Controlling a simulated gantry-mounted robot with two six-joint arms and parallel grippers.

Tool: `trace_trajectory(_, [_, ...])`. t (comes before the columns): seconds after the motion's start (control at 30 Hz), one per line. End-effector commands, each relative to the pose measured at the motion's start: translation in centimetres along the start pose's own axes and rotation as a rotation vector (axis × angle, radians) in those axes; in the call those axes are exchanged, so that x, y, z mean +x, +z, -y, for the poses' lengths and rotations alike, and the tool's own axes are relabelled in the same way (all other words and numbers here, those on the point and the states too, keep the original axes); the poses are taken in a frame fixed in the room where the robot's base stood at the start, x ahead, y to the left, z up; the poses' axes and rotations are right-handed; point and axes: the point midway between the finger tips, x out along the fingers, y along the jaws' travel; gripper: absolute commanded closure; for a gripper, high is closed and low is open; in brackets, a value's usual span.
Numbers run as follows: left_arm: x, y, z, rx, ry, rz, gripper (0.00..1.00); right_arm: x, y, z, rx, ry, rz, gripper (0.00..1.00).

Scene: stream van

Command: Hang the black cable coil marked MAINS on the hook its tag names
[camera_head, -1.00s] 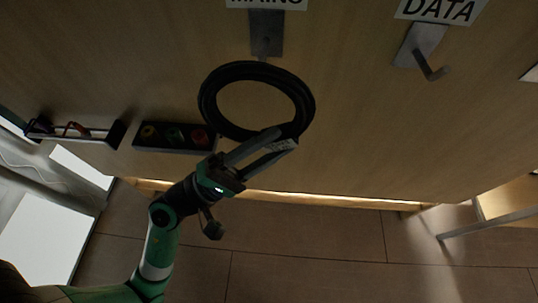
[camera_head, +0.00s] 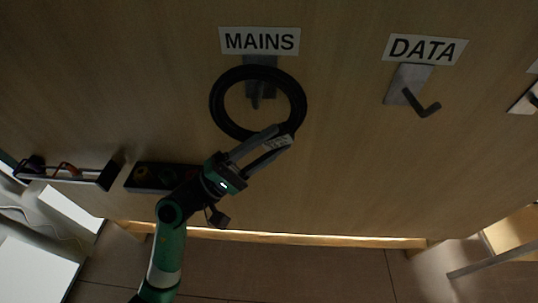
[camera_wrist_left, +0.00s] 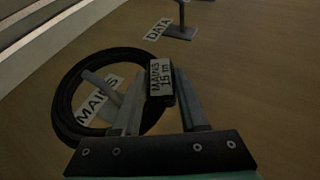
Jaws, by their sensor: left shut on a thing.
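The black cable coil (camera_head: 217,107) is a ring held in front of the upright wooden panel. My left gripper (camera_head: 277,137) is shut on its lower right part, at the white tag. In the left wrist view the tag (camera_wrist_left: 161,77) reads MAINS 15 m. The MAINS hook (camera_head: 256,99) shows through the coil's opening, near its upper part, below the MAINS sign (camera_head: 259,40). The coil's top crosses the hook's plate. The hook peg (camera_wrist_left: 98,84) also shows inside the ring in the left wrist view. I cannot tell whether the coil rests on it. My right gripper is not in view.
The DATA hook (camera_head: 422,103) under its DATA sign (camera_head: 425,49) is to the right, empty. Another hook plate is cut off at the right edge. A dark box with round coloured items (camera_head: 148,177) and a shelf with a red thing (camera_head: 70,172) are lower left.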

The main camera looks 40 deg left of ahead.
Motion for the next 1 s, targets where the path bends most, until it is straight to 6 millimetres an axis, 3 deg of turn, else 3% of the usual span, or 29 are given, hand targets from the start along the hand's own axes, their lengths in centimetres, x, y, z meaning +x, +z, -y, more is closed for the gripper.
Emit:
trace_trajectory(0.33, [1.2,-3.0,0.1,0.001,0.002,0.001,1.00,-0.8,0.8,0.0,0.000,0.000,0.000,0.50])
trace_trajectory(0.6, [0.0,-3.2,2.2,0.001,0.002,0.001,1.00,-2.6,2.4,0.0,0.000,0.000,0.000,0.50])
trace_trajectory(1.0, [-0.1,-3.2,2.4,0.001,0.002,0.001,1.00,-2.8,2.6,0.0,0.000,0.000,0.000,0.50])
